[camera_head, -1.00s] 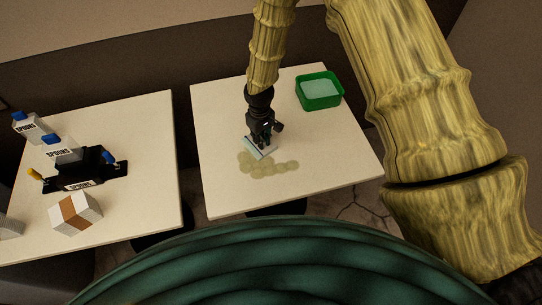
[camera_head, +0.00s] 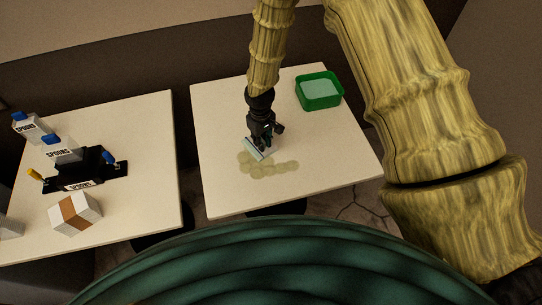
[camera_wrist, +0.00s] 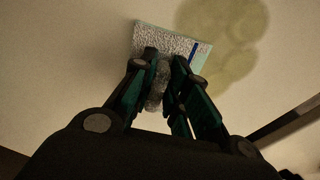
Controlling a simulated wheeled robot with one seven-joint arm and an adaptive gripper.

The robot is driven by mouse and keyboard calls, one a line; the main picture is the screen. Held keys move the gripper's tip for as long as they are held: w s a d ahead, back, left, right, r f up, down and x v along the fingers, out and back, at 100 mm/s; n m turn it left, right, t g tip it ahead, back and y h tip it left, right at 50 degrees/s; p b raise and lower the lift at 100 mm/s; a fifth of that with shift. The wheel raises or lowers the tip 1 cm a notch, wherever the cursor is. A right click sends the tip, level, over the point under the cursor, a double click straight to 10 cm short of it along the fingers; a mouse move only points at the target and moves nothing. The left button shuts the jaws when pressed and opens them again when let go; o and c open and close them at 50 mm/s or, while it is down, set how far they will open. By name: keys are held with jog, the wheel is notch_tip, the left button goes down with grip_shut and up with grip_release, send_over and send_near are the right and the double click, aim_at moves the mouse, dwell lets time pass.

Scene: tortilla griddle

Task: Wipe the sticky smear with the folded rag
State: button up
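The folded rag (camera_head: 253,149) is pale grey-blue with a dark blue stripe. It is at the upper left end of the smear in the head view. In the wrist view the rag (camera_wrist: 196,50) shows a speckled grey face, and a bunched part sits between the fingers. My gripper (camera_head: 259,143) is shut on it; the fingers also show in the wrist view (camera_wrist: 162,85). The sticky smear (camera_head: 272,169) is a brownish-olive patch of round blobs on the right table. In the wrist view the smear (camera_wrist: 235,30) lies beside and beyond the rag. Whether the rag touches the table is unclear.
A green tub (camera_head: 319,92) with pale contents stands at the back right of the right table (camera_head: 220,110). The left table (camera_head: 135,200) holds cartons, a black caddy (camera_head: 92,169) and a brown-banded box (camera_head: 75,214). A gap separates the tables.

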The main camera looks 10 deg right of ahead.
jog(key=shift+w, duration=0.1)
dwell(0.4)
jog(key=shift+r+p, duration=0.3)
jog(key=shift+r, duration=0.1)
grip_shut()
jog(key=shift+d, duration=0.15)
dwell(0.3)
jog(key=shift+w+d, duration=0.2)
jog(key=shift+d, duration=2.15)
jog(key=shift+w+d+p, duration=0.2)
jog(key=shift+d+p, duration=0.3)
jog(key=shift+d, duration=1.7)
